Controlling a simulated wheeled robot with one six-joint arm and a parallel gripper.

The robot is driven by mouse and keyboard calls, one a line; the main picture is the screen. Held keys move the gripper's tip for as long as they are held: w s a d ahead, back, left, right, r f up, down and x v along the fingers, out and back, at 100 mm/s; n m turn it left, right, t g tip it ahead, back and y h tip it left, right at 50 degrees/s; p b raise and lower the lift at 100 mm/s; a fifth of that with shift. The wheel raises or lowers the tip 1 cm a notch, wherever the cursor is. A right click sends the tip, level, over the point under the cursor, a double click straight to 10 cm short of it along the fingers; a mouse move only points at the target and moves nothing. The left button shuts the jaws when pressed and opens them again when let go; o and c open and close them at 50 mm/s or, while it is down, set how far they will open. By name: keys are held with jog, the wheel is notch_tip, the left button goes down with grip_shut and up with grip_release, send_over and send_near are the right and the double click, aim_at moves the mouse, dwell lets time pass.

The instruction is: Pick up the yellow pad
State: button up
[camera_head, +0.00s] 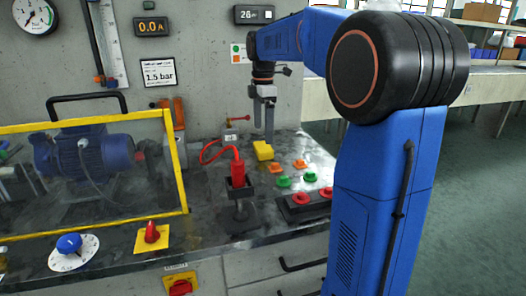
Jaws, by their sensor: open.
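The yellow pad (263,151) is a small yellow block lying on the dark bench top, towards the back and right of the red plug. My gripper (264,138) hangs from my blue arm, pointing down just above the yellow pad. Its grey fingers are open, and one finger overlaps the pad's surroundings in this view. I cannot tell how large the gap between the fingertips and the pad is. Nothing shows between the fingers.
A red plug with a cable (237,167) stands left of the pad. Orange and green buttons (283,181) and a red-button box (300,203) lie to the right and front. A yellow-framed guard (178,165) covers a blue motor (95,152) at left. The wall is close behind.

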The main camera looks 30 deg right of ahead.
aim_at(263, 146)
jog(key=shift+f, duration=3.4)
jog(key=c, duration=1.1)
